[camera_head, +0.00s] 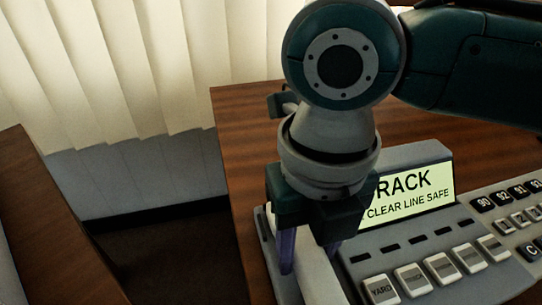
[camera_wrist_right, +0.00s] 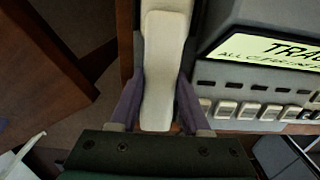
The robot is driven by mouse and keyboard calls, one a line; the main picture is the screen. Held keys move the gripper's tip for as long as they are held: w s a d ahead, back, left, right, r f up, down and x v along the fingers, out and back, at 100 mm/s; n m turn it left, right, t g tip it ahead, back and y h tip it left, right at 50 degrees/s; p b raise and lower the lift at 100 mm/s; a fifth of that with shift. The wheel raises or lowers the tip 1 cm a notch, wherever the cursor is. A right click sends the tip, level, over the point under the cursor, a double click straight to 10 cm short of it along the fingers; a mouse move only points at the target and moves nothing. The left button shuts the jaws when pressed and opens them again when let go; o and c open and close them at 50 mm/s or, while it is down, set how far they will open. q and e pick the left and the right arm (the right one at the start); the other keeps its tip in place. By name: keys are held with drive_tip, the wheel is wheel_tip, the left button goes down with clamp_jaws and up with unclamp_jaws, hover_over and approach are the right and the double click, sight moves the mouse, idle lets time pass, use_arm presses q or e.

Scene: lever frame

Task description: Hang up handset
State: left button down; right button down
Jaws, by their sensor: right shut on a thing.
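The handset (camera_head: 316,278) is pale and long. In the head view it lies along the left side of the grey desk phone console (camera_head: 400,248), its far part hidden by my gripper. My right gripper (camera_head: 308,258) points down with one finger on each side of the handset and is shut on it. In the right wrist view the handset (camera_wrist_right: 164,62) runs up the picture between the two purple fingers (camera_wrist_right: 159,100). Dark grey strips show on both sides of it. I cannot tell whether it touches the surface below. My left gripper is not in view.
The console has a lit display (camera_head: 412,195) and rows of buttons (camera_head: 412,279) just right of the handset. It stands on a brown wooden desk (camera_head: 238,130). Another wooden surface (camera_head: 50,230) is at the left, with a dark floor gap between. Pale blinds (camera_head: 130,70) hang behind.

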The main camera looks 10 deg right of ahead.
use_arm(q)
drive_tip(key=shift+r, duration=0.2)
use_arm(e)
drive_tip(key=shift+f, duration=0.2)
idle(0.4)
drive_tip(key=shift+c, duration=1.4)
unclamp_jaws()
use_arm(q)
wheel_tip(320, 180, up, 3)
drive_tip(key=p, duration=0.3)
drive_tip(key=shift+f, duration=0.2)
use_arm(e)
wheel_tip(320, 180, up, 10)
drive_tip(key=shift+f, duration=0.1)
